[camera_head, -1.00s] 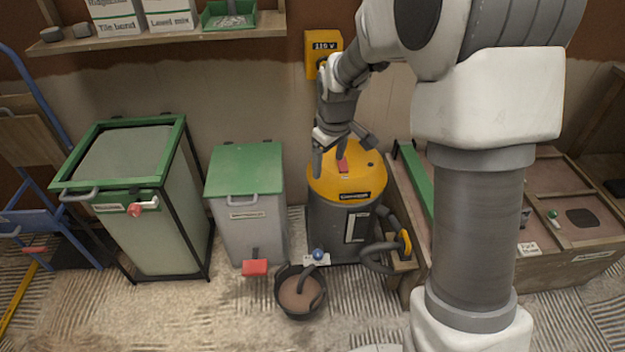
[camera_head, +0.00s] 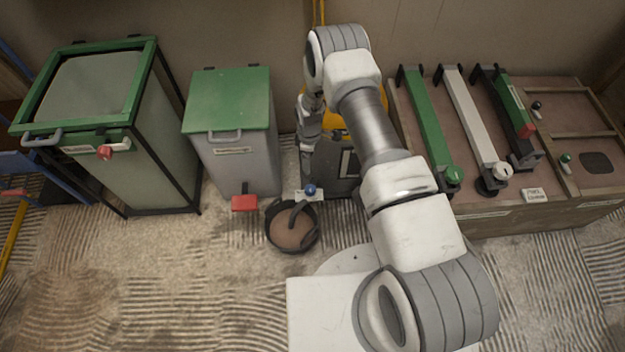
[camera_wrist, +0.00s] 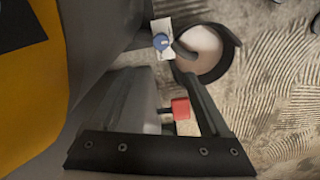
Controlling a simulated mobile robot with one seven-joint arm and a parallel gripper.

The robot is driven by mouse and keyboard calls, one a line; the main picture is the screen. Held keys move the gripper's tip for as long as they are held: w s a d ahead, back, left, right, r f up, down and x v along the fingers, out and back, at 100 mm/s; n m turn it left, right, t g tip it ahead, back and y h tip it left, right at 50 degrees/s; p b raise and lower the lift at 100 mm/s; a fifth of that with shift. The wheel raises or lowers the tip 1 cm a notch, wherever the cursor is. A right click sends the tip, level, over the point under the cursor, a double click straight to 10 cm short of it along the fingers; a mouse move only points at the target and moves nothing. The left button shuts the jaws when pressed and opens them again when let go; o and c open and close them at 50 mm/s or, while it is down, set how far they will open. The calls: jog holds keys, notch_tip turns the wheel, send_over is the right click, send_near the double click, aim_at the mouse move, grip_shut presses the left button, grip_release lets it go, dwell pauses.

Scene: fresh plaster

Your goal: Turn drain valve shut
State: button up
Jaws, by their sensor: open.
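A blue knob (camera_head: 310,190) sits on a small white plate low on the front of the yellow-topped machine (camera_head: 345,165). A dark hose hangs from there into a black bucket (camera_head: 292,228) of brownish liquid. The knob (camera_wrist: 160,42) also shows in the wrist view, beside the bucket (camera_wrist: 205,50). My gripper (camera_head: 307,150) is in front of the machine, above the knob and partly hidden by my arm. In the wrist view my gripper (camera_wrist: 160,88) is open, with nothing between its fingers and apart from the knob.
A grey bin with a green lid (camera_head: 228,100) and red pedal (camera_head: 244,203) stands left of the machine. A green-framed container (camera_head: 110,130) stands further left. A wooden bench (camera_head: 500,215) with green and white bars lies right.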

aim_at(310, 188)
notch_tip(310, 188, down, 19)
jog(key=b, duration=0.6)
jog(key=shift+s+r+b, duration=0.1)
jog(key=shift+r+b, duration=0.05)
jog(key=shift+b, duration=0.2)
jog(key=shift+c, duration=0.3)
grip_shut()
